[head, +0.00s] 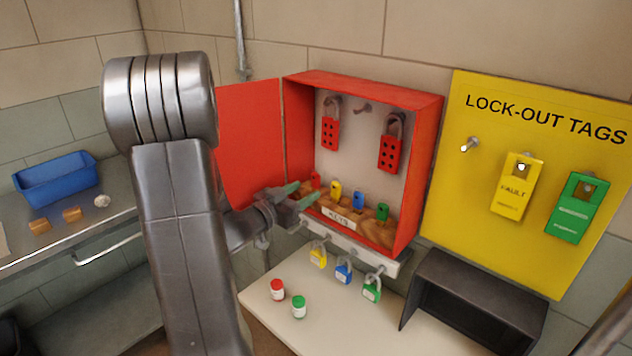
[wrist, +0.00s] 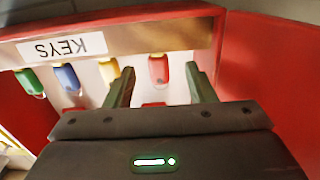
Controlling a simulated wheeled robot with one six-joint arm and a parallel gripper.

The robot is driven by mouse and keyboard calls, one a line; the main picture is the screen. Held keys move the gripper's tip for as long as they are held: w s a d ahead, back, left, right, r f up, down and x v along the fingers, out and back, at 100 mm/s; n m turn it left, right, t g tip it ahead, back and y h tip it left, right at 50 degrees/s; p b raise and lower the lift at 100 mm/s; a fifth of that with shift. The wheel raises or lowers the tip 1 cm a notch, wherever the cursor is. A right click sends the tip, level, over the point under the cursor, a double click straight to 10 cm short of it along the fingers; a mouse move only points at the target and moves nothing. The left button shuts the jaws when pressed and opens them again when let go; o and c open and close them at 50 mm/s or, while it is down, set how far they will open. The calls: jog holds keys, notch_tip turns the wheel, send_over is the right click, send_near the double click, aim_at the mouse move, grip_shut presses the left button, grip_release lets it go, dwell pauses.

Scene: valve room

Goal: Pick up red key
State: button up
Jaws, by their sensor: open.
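The red key (head: 315,180) is at the left end of the row on the wooden key rack (head: 372,229), inside the red cabinet (head: 365,85). Only its red head shows clearly. In the wrist view the red key (wrist: 158,70) appears between the two fingers of my gripper (wrist: 160,84), ahead of the palm. My gripper (head: 303,193) is open and empty at the left front of the rack. I cannot tell whether either finger touches the key.
Yellow (head: 335,188), blue (head: 358,200) and green (head: 382,212) keys stand to the right on the rack. The cabinet door (head: 250,145) hangs open on the left. Padlocks (head: 343,272) hang below. Red hasps (head: 390,152) hang inside.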

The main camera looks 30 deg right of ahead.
aim_at(313, 184)
jog(key=x, duration=0.1)
jog(key=p+x, duration=0.1)
jog(key=x, duration=0.2)
jog(key=shift+d+r+p, duration=0.3)
jog(key=shift+r, duration=0.1)
jog(key=shift+w+d, duration=0.15)
jog(key=shift+d, duration=0.2)
jog(key=c, duration=1.1)
